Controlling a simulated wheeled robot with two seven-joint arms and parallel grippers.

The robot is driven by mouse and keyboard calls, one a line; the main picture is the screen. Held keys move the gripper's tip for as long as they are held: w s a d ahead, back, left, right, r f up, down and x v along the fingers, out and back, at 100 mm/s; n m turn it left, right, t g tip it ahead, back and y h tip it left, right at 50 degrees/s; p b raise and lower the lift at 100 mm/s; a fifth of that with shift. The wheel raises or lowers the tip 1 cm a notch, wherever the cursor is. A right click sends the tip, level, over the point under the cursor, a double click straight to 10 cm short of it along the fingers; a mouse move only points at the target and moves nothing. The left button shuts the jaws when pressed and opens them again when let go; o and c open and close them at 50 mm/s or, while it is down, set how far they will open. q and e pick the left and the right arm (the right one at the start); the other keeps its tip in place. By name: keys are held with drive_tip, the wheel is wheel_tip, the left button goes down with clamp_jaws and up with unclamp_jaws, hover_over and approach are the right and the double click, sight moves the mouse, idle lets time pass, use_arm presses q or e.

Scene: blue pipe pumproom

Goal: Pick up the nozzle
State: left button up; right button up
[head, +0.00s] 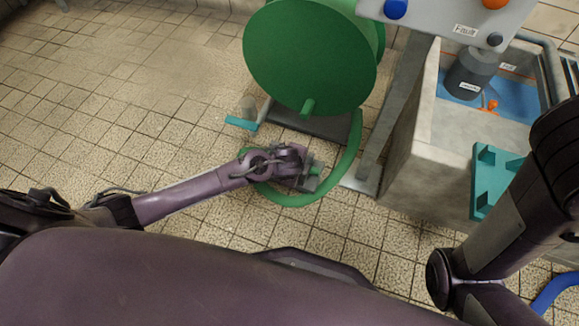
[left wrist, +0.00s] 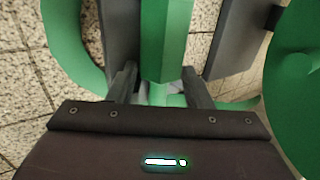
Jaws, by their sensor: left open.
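The nozzle is a green piece (head: 316,169) near the floor, by the loop of green hose (head: 345,170) below the green reel (head: 310,55). My left gripper (head: 308,178) is at it and hides much of it in the head view. In the left wrist view a green bar, apparently the nozzle (left wrist: 165,40), lies between the two dark fingers of my left gripper (left wrist: 160,88). The fingers are apart, with the green bar between them; I cannot tell whether they touch it. My right gripper is not in view.
A concrete tank (head: 415,170) with a grey pump (head: 471,75) stands at the right. A control panel (head: 440,12) is above it. A teal bracket (head: 490,180) is at the tank's front. The tiled floor at the left (head: 100,90) is clear.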

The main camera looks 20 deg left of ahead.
use_arm(q)
drive_tip(key=shift+w+f, duration=0.15)
drive_tip(key=shift+f, duration=0.2)
drive_tip(key=shift+r, duration=0.1)
drive_tip(key=shift+c, duration=0.2)
drive_tip(key=c, duration=0.7)
